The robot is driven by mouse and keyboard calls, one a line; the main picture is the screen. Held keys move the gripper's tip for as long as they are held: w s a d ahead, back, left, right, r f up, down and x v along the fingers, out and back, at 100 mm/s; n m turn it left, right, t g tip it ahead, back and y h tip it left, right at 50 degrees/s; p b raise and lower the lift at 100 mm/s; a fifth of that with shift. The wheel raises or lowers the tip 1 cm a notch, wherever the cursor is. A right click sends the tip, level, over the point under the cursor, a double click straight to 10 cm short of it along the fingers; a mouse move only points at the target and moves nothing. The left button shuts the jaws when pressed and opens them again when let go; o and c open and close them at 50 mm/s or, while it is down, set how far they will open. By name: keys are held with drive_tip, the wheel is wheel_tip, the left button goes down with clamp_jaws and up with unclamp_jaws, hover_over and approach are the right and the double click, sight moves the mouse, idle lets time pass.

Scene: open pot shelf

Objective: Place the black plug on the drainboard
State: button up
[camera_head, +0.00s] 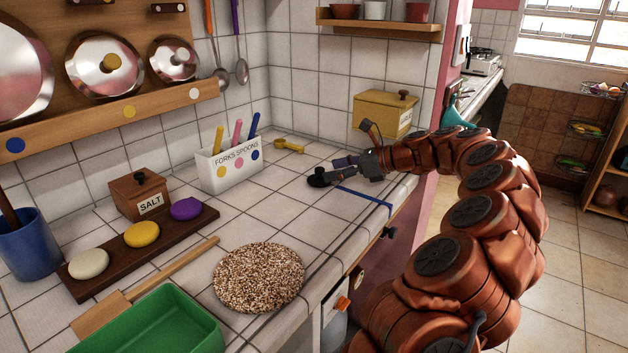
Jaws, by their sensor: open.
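A small dark round object, probably the black plug (318,180), lies on the white tiled counter (290,215), just left of my gripper. My gripper (350,148) is low over the counter near its right edge. Its fingers are spread apart, one raised and one low near the dark object. I cannot tell whether the low finger touches it. I cannot pick out a separate drainboard for certain; a blue line (364,196) crosses the tiles just in front of my gripper.
A speckled round mat (259,278), a wooden spatula (160,278) and a green tub (165,325) are nearer. A white cutlery holder (229,169), yellow scoop (289,146) and yellow box (384,113) stand farther back. Bare tiles lie between the mat and the dark object.

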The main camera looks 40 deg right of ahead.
sight(311, 177)
drive_tip(key=shift+r+b+x, duration=0.2)
drive_tip(key=shift+b+x, duration=0.15)
drive_tip(key=shift+x, duration=3.3)
drive_tip(key=shift+a, duration=0.2)
clamp_jaws()
